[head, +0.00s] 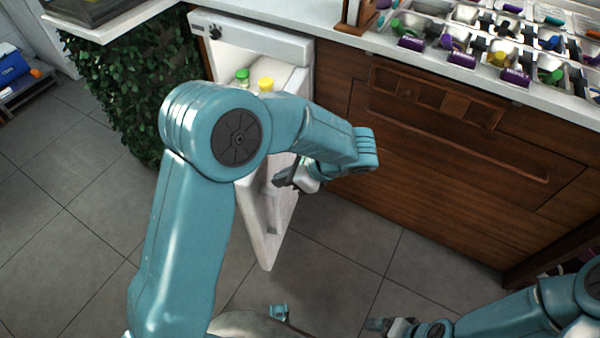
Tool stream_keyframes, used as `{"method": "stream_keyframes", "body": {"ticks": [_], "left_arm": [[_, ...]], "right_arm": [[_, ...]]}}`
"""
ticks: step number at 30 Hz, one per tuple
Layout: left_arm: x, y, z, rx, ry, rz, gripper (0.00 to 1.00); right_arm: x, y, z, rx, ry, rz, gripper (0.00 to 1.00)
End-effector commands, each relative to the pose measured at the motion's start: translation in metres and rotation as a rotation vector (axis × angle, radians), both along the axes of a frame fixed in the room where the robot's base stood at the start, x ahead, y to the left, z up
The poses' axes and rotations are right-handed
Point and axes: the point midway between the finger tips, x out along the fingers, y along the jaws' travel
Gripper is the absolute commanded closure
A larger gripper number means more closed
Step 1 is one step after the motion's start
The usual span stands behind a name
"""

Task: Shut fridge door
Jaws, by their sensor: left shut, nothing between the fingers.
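The small white fridge (250,32) stands under the counter, and its inside shows at the top. Its white door (267,240) stands open, swung out from the fridge toward me over the floor. My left arm hides much of the door and the lower fridge. My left gripper (283,179) is shut and empty, at the door's upper part, with its wrist on the door's right side. I cannot tell whether it touches the door. My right gripper (376,325) is low in the view, apart from the door; its fingers are too unclear to read.
A green-capped bottle (242,76) and a yellow-capped bottle (266,85) show at the fridge. A leafy hedge (130,85) stands left of it, wooden cabinets (440,150) right. Topping trays (500,40) sit on the counter. The tiled floor (350,255) right of the door is clear.

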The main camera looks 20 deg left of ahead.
Motion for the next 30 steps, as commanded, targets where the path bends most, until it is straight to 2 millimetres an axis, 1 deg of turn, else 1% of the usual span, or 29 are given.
{"method": "stream_keyframes", "body": {"ticks": [1,3,6,9,14,30], "left_arm": [[-0.001,0.008,-0.006,0.0,0.001,0.005,1.0],[-0.002,0.02,-0.004,-0.001,-0.002,0.003,1.0],[-0.003,0.031,-0.003,-0.001,-0.002,0.001,1.0],[-0.004,0.038,-0.003,0.0,0.0,-0.001,1.0],[-0.004,0.041,-0.003,-0.001,0.0,-0.003,1.0],[-0.004,0.042,-0.002,-0.001,-0.002,-0.018,1.0]], "right_arm": [[0.0,0.0,-0.003,0.0,0.0,0.0,0.07],[0.0,0.0,-0.004,0.0,0.0,0.0,0.07],[0.0,0.0,-0.005,0.0,0.0,0.0,0.07],[0.0,0.0,-0.006,0.0,0.0,0.0,0.07],[0.0,0.0,-0.006,0.0,0.0,0.0,0.07],[0.0,0.0,-0.005,0.0,0.0,0.0,0.07]]}}
